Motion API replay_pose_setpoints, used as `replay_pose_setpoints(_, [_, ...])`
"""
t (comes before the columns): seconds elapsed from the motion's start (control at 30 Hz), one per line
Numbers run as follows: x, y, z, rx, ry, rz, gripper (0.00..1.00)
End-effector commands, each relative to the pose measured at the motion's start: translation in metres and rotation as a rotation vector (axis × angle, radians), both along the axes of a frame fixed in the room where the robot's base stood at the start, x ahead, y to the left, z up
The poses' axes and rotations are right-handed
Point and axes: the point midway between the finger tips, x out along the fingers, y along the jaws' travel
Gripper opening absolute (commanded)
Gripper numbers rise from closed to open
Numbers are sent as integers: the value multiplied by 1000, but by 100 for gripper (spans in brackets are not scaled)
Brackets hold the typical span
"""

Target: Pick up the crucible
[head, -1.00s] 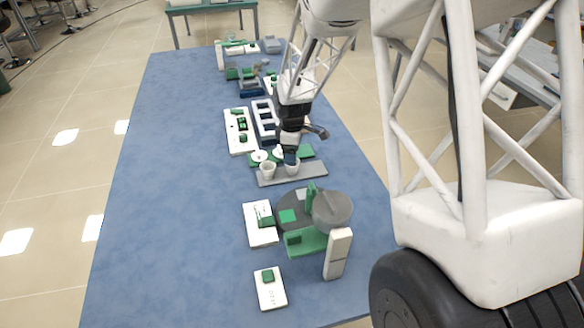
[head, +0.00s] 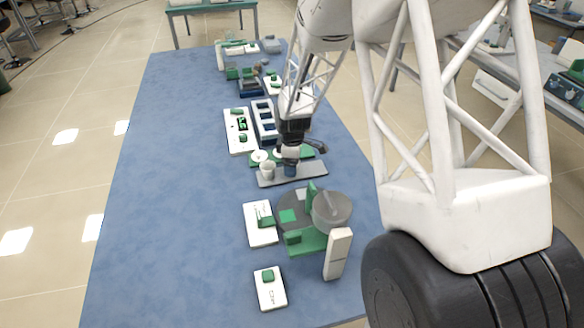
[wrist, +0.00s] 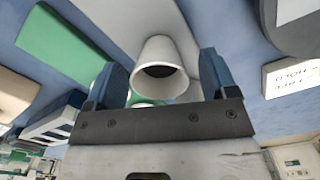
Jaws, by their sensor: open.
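A white crucible (wrist: 158,52) stands between the two blue fingers of my gripper (wrist: 163,66) in the wrist view. Its dark mouth faces the camera, and gaps show on both sides. My gripper is open, and in the head view its fingers (head: 290,169) cover that crucible at the middle of the grey tray. A second white crucible (head: 267,171) stands just left of my gripper on the same tray (head: 313,174). A white round lid (head: 259,156) lies on the green piece behind.
A dark grey round plate with green parts (head: 290,216) and a white upright block (head: 337,254) stand nearer the camera. White panels (head: 260,234) lie beside it. A white panel (head: 236,142) and rack (head: 265,132) stand behind. The blue table (head: 165,200) is clear at left.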

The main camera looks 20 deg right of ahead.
Motion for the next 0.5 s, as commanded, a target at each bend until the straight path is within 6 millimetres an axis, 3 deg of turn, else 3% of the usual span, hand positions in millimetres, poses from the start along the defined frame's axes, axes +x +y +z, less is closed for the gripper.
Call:
replay_pose_setpoints(0.2, [0, 0, -19, 0, 1, 0, 79])
replay_pose_setpoints(0.5, [0, 0, -20, 0, 0, 0, 79])
